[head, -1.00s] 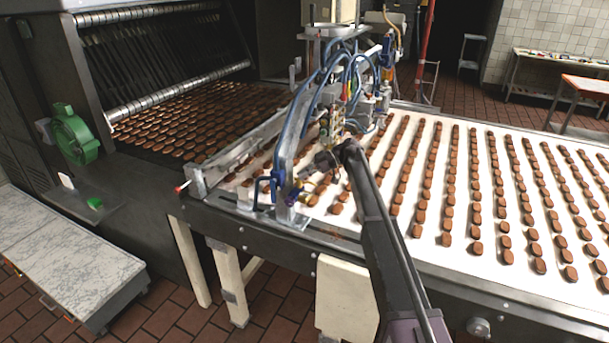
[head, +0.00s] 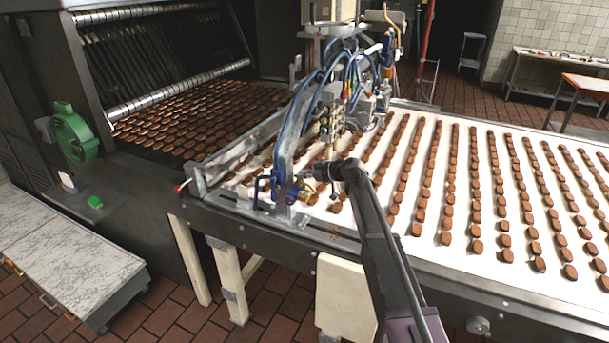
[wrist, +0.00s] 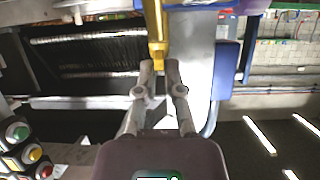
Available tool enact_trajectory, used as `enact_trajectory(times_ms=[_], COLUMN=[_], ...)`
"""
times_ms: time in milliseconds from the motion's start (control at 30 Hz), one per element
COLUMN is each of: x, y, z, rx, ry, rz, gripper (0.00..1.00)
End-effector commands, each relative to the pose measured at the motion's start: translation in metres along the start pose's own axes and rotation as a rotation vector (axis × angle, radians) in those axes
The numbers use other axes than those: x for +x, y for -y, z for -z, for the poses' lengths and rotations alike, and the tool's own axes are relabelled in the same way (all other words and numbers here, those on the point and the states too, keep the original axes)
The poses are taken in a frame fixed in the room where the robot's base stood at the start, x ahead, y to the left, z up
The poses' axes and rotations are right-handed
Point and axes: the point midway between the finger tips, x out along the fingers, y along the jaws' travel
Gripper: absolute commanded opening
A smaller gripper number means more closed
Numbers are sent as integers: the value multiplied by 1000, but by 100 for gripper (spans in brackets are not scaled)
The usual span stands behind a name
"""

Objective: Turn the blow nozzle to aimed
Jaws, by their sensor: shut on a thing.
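The blow nozzle (wrist: 156,25) is a yellow, rod-like part hanging from the top of the wrist view, its lower end between my fingertips. My gripper (wrist: 158,68) is shut on that end, with one grey finger on each side. In the head view my gripper (head: 312,174) is at the near foot of the curved metal bracket, over the near edge of the belt. The nozzle is too small there to make out clearly, so its exact aim cannot be told.
The curved bracket (head: 288,140) carries blue hoses and fittings close around my gripper. The white conveyor belt (head: 462,262) holds rows of brown biscuits. A green motor (head: 74,136) sits on the dark machine at left. A marble-topped bench (head: 72,243) stands at the lower left.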

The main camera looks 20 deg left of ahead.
Motion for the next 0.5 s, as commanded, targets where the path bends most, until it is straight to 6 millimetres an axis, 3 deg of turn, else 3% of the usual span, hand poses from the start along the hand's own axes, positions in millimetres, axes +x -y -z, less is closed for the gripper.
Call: enact_trajectory(times_ms=[500], x=[1], y=[5], z=[1], rx=[159], ry=[-4], rz=[-389], gripper=[0])
